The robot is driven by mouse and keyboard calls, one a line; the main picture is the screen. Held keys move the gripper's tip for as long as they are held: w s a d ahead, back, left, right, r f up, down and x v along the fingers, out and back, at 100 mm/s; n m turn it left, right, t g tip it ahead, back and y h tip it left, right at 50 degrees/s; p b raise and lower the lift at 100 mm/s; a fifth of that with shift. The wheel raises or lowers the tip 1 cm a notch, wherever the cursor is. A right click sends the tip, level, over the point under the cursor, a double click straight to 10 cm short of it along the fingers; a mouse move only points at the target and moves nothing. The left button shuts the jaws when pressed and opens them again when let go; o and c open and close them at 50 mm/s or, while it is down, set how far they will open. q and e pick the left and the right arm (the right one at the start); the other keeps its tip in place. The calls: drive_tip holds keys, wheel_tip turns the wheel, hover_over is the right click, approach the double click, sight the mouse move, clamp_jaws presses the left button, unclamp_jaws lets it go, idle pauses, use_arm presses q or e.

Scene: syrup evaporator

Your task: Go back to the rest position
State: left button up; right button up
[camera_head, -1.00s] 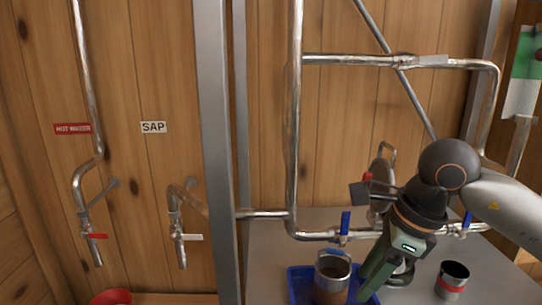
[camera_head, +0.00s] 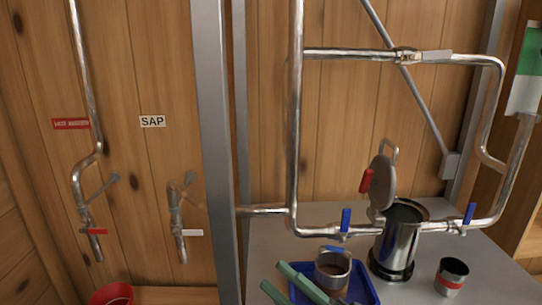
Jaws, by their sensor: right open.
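My right gripper (camera_head: 273,276) shows only as two green fingers at the bottom edge, left of centre. They are apart with nothing seen between them, in front of the left part of a blue tray (camera_head: 366,282). The rest of that gripper is out of frame. A steel cup with brown contents (camera_head: 333,272) stands in the tray, just right of the upper finger; I cannot tell whether they touch. My left gripper is not in view.
A steel pot (camera_head: 396,245) with its lid (camera_head: 382,183) raised stands behind the tray. A red-banded cup (camera_head: 452,278) stands at right on the grey table (camera_head: 270,245). Pipes with blue-handled valves (camera_head: 346,219) run behind. A red bucket (camera_head: 111,295) is at lower left.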

drive_tip(key=s+d+f+m+t+h, duration=0.1)
drive_tip(key=d+f+m+h, duration=0.5)
drive_tip(key=f+m, duration=0.4)
drive_tip(key=s+d+f+m+t+h, duration=0.15)
drive_tip(key=d+f+m+h, duration=0.25)
drive_tip(key=f+m+h, duration=0.55)
drive_tip(key=s+d+f+m+g, duration=0.1)
drive_tip(key=s+d+f+g, duration=0.1)
drive_tip(key=s+f, duration=0.4)
drive_tip(key=s+d+f+m+g+h, duration=0.1)
drive_tip(key=s+d+f+m+g, duration=0.1)
drive_tip(key=s+f, duration=0.4)
wheel_tip(320, 180, down, 4)
drive_tip(key=shift+s+d+g+p, duration=0.15)
drive_tip(key=shift+d+g+p, duration=0.2)
drive_tip(key=shift+g, duration=0.3)
drive_tip(key=shift+h, duration=0.25)
